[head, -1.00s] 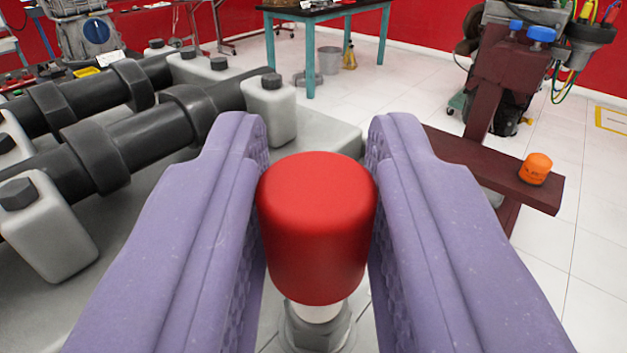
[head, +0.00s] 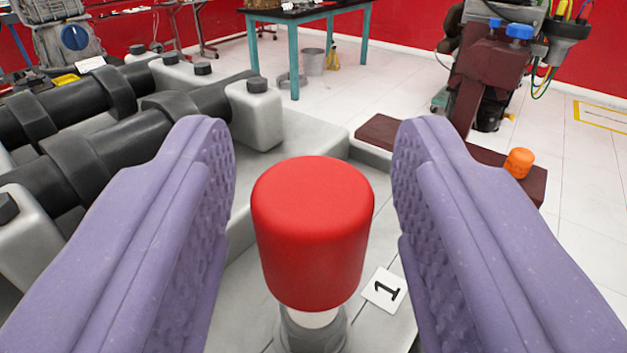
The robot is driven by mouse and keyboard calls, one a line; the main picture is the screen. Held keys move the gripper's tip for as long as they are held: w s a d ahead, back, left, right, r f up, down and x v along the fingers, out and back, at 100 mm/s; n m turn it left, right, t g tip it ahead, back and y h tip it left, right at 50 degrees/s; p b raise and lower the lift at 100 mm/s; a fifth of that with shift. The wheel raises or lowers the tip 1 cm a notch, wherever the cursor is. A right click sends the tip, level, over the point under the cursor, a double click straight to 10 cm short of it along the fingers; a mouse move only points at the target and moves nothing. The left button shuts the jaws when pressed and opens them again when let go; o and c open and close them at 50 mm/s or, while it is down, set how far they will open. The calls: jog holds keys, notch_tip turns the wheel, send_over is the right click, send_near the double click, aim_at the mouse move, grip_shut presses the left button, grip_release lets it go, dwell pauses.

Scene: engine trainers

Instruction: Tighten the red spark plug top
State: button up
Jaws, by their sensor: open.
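The red spark plug top (head: 312,235) stands upright in the middle of the head view. A short white section shows under it, with a grey metal base (head: 312,332) below that. My gripper (head: 313,150) is open, with one purple ribbed finger on each side of the red top. There is a clear gap on both sides, so neither finger touches it. The lower part of the base is cut off by the picture's bottom edge.
Black shafts on grey blocks (head: 254,112) lie to the left. A white tag marked 1 (head: 384,289) lies right of the plug. A dark red beam (head: 480,160) with an orange filter (head: 519,162) is behind the right finger. A teal-legged table (head: 294,60) stands far back.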

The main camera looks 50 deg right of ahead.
jog(key=p+v, duration=0.1)
jog(key=v, duration=0.6)
jog(key=shift+s+a+p, duration=0.25)
jog(key=shift+a+p, duration=0.05)
jog(key=shift+p, duration=0.05)
jog(key=shift+o, duration=0.3)
